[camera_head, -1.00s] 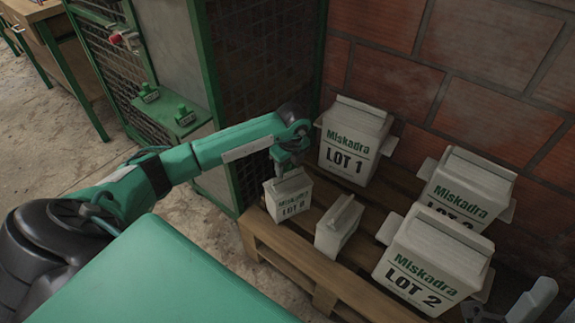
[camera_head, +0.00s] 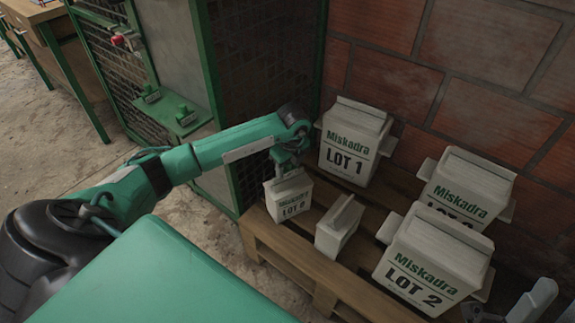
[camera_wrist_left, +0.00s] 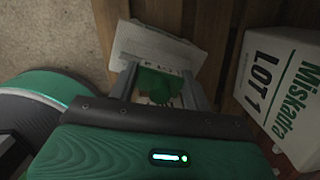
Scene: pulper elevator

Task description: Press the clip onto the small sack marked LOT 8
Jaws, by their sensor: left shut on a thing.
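The small sack marked LOT 8 (camera_head: 290,205) stands at the left front of the pallet. Its label is small and hard to read in the head view. My left gripper (camera_head: 287,165) is directly over its top, pointing down. In the left wrist view, the gripper (camera_wrist_left: 162,85) is shut on a green clip (camera_wrist_left: 155,82) with a pale marked strip. The clip is at the top of the pale sack (camera_wrist_left: 150,45). I cannot tell how far it sits over the sack's top edge.
The wooden pallet (camera_head: 325,298) also bears LOT 1 (camera_head: 350,145), LOT 2 (camera_head: 430,265), another large sack (camera_head: 465,190) and an unmarked-looking small sack (camera_head: 338,228). Two green clips (camera_head: 150,93) (camera_head: 183,115) are by the cage at left. A brick wall (camera_head: 450,80) stands behind.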

